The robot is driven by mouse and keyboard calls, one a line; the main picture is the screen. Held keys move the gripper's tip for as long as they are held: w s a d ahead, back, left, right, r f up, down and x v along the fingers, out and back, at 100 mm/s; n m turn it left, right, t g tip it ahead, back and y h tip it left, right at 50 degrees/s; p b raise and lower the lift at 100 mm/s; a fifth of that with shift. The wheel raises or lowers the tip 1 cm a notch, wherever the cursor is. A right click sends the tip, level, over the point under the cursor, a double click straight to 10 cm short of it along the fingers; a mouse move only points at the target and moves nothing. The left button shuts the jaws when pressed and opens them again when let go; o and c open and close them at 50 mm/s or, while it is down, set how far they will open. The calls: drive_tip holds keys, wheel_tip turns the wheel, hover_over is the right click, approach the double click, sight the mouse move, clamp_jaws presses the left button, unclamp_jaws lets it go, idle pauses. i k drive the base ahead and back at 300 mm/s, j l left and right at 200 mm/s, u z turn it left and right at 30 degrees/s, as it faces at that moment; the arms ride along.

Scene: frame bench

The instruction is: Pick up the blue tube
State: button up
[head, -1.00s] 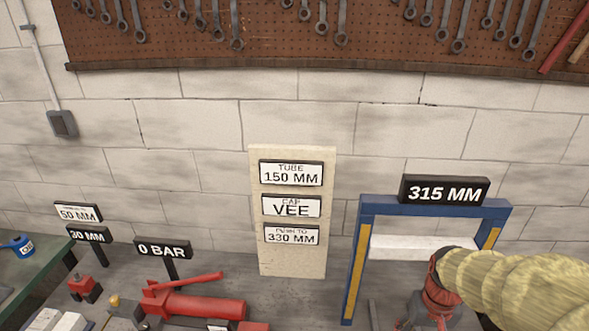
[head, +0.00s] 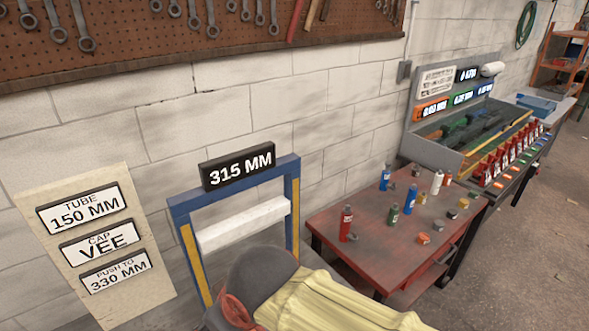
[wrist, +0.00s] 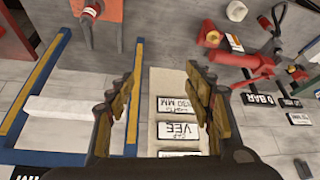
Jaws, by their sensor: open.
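Two blue cylinders stand upright on the red table in the head view: one toward the back left (head: 385,178) and one near the middle (head: 410,199). They are small in the picture, and I cannot tell which is the blue tube. My gripper (wrist: 163,88) is open in the wrist view, with nothing between its fingers. It points down toward the sign board, well away from the red table. Neither blue cylinder shows in the wrist view. In the head view, my yellow-sleeved arm fills the bottom middle.
The red table (head: 330,222) also holds a red bottle (head: 346,223), a green bottle (head: 393,214), a white bottle (head: 437,182) and small blocks. A blue frame (head: 178,208) labelled 315 MM stands left of it. A red pump (wrist: 245,62) lies right in the wrist view.

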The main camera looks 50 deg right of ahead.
sight(410, 198)
drive_tip(key=z, duration=2.55)
drive_tip(key=u, duration=1.5)
drive_tip(key=z, duration=1.5)
drive_tip(key=l, duration=0.55)
drive_tip(key=i+l+u, duration=0.1)
drive_tip(key=i+l, duration=0.5)
drive_tip(key=l, duration=0.25)
drive_tip(key=i+l+u, duration=0.15)
drive_tip(key=i+l, duration=0.45)
drive_tip(key=l, duration=0.25)
drive_tip(key=u, duration=0.05)
